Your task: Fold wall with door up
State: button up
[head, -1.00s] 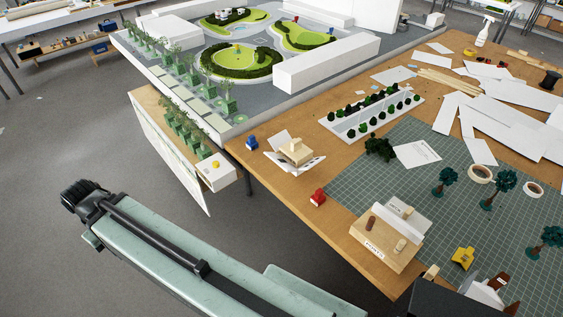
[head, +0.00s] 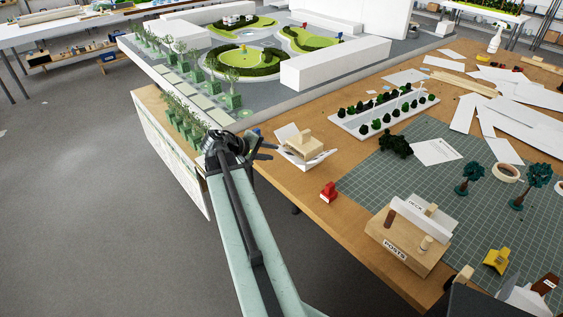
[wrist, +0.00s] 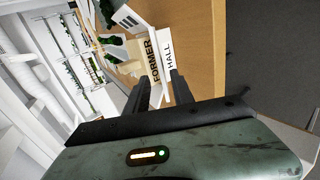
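A small white card model with a light wooden block (head: 305,145) in its middle sits near the table's left edge. One white wall (head: 285,132) leans up at its back left; other white flaps (head: 318,160) lie low around the block. In the wrist view the block reads "FORMER" (wrist: 151,62), and a white strip reading "HALL" (wrist: 171,62) lies beside it. I cannot make out a door on any wall. My gripper (head: 266,148) is just left of the model, with no contact visible. In the wrist view its fingers (wrist: 164,82) are apart and empty, pointing towards the strip.
A red piece (head: 328,191) and a wooden holder marked "POSTS" (head: 395,248) stand nearer along the table edge. A large landscape model (head: 265,110) is behind my gripper. A planter strip (head: 365,118) lies to the right. Bare tabletop lies between.

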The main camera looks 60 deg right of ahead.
aim_at(281, 153)
jog(key=b+x, duration=0.4)
jog(key=x, duration=0.2)
jog(key=shift+d+f, duration=0.15)
jog(key=shift+f, duration=0.1)
jog(key=shift+s+d+f, duration=0.15)
jog(key=shift+d+f, duration=0.05)
jog(key=shift+d, duration=0.25)
grip_shut()
